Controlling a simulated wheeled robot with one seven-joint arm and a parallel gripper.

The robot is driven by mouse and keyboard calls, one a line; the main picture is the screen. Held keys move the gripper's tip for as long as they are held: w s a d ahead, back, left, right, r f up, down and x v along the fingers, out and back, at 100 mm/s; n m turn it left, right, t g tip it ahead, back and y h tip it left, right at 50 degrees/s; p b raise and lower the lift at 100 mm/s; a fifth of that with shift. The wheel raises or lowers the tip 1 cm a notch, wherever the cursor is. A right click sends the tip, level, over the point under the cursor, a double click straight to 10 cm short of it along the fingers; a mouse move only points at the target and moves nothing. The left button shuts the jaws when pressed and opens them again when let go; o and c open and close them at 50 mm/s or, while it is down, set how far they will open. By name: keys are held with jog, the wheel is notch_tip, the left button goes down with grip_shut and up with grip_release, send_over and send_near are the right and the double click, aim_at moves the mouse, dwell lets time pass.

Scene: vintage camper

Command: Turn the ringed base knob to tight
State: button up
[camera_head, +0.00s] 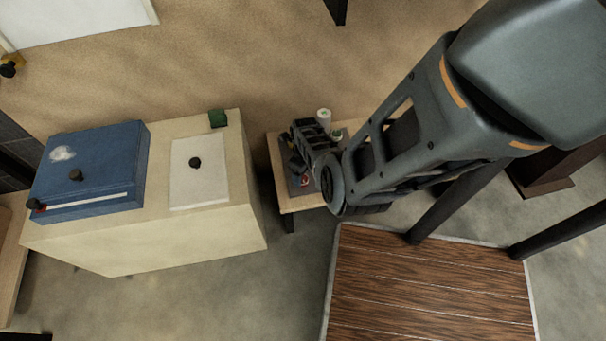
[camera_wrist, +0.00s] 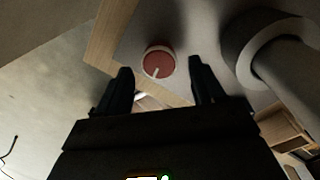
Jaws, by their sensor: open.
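A round red knob with a pale ring and a white pointer line (camera_wrist: 160,62) sits on a grey base plate (camera_wrist: 192,30) in the wrist view. The pointer line runs from the knob's middle toward the lower left. My gripper (camera_wrist: 161,70) is open, with one finger to each side of the knob in the picture; I cannot tell whether they touch it. In the head view my gripper (camera_head: 298,165) is over the small table, and a bit of the red knob (camera_head: 304,181) shows beside it. My arm hides part of the plate.
A thick pale cylinder (camera_wrist: 282,68) rises close to the right finger. The small wooden table (camera_head: 299,203) also bears a white cylinder (camera_head: 324,115) and a green item (camera_head: 337,134). A cream counter (camera_head: 170,240) with a blue box (camera_head: 95,170) stands to the left.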

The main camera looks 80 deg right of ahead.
aim_at(304, 178)
notch_tip(304, 178, up, 6)
jog(key=shift+s+d+f+p, duration=0.1)
jog(key=shift+f+p, duration=0.05)
jog(key=shift+p, duration=0.9)
